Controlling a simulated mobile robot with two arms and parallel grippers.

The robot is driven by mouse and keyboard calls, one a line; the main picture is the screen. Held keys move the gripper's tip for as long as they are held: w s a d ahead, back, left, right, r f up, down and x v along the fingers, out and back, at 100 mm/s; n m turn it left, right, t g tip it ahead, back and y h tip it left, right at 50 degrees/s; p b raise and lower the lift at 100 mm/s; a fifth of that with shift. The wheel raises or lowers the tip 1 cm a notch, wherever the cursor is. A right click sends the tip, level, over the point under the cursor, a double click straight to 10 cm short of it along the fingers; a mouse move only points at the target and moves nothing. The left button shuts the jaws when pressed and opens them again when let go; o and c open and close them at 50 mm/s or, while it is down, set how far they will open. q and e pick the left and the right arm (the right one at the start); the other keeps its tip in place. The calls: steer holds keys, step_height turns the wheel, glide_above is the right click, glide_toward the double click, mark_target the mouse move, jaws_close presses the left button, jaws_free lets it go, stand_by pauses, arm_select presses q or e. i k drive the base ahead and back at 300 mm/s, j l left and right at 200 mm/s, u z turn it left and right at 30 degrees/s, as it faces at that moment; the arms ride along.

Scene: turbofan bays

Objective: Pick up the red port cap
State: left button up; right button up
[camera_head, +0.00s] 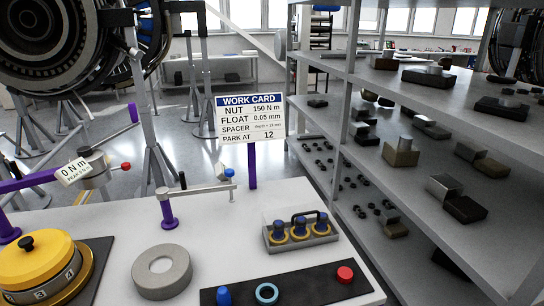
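The red port cap (345,274) is a short red cylinder. It sits upright on the right end of a dark strip mat (307,284) at the front of the white table. A blue cap (223,295) and a teal ring (266,293) are on the same mat, to its left. Nothing covers the red cap from this view. Neither of my grippers shows in the head view.
The white table (215,236) also carries a grey ring (162,271), a yellow numbered dial (38,266), a holder with several blue-and-yellow pieces (300,232) and a work card (251,118) on a purple post. Grey shelves (425,185) stand close on the right.

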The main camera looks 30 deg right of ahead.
mark_target(345, 274)
steer(key=z, duration=1.45)
